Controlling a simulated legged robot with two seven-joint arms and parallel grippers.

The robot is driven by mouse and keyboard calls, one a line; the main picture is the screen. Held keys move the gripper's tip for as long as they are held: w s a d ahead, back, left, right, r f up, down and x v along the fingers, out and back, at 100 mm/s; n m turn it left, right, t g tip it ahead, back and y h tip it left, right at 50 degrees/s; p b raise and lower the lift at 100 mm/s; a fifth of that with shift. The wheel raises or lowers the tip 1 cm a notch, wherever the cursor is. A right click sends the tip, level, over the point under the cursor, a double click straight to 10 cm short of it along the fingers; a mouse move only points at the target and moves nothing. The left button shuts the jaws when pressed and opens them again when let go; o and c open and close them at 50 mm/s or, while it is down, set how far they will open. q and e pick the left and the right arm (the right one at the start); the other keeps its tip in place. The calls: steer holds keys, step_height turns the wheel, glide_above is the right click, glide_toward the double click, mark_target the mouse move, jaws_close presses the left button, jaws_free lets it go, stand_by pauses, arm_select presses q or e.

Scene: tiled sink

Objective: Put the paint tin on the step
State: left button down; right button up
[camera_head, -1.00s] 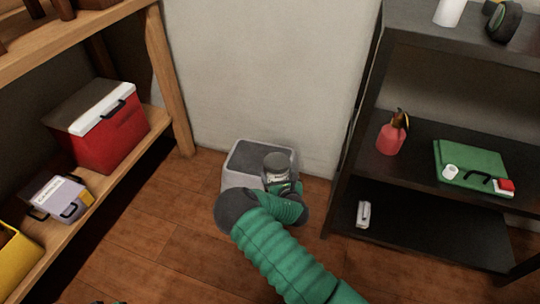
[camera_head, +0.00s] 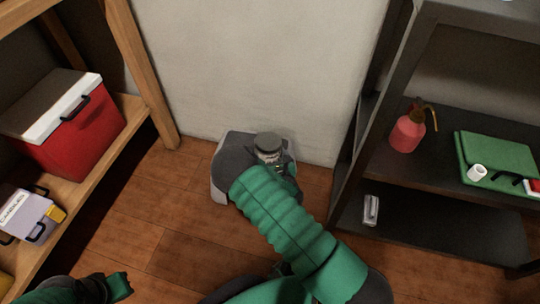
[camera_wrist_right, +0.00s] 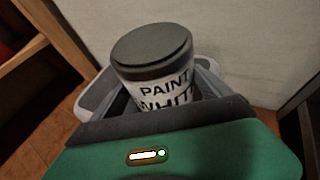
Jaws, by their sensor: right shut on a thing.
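The paint tin (camera_head: 268,145) is a small white-labelled tin with a dark grey lid, upright at the step. In the right wrist view its label reads PAINT WHITE (camera_wrist_right: 165,92). My right gripper (camera_head: 276,164) is shut on the tin; its fingers are mostly hidden by my green wrist. The step (camera_head: 219,184) is a grey block with a darker top, on the floor against the wall; my arm covers much of it. The tin is over the step's top; I cannot tell if it touches. My left gripper (camera_head: 117,286) is at the bottom left, away from the tin; its jaws are unclear.
A wooden shelf at left holds a red cooler (camera_head: 75,125) and a grey-white labelled box (camera_head: 22,215). A dark shelf at right holds a red spray bottle (camera_head: 407,133), a green case (camera_head: 495,158) and a small white item (camera_head: 371,209). Wooden floor (camera_head: 150,215) between them is clear.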

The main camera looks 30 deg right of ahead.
steer(key=o, duration=1.6)
steer(key=shift+s, duration=0.2)
steer(key=shift+o, duration=1.2)
steer(key=shift+a, duration=0.1)
steer(key=shift+r, duration=0.1)
steer(key=p+v, duration=0.7)
steer(key=v, duration=0.4)
steer(key=s+a+r+m+g+y, duration=0.1)
steer(key=a+r+m+g, duration=0.25)
steer(key=m, duration=0.75)
steer(key=s+a+r+m+g+y, duration=0.1)
steer(key=s+a+r+m+g, duration=0.25)
steer(key=m, duration=0.75)
steer(key=s+a+r+m+g+y, duration=0.2)
steer(key=s+a+r+m+g, duration=0.1)
steer(key=s+a+r+m, duration=0.3)
step_height(320, 180, up, 4)
steer(key=s+m, duration=0.2)
steer(key=m, duration=0.2)
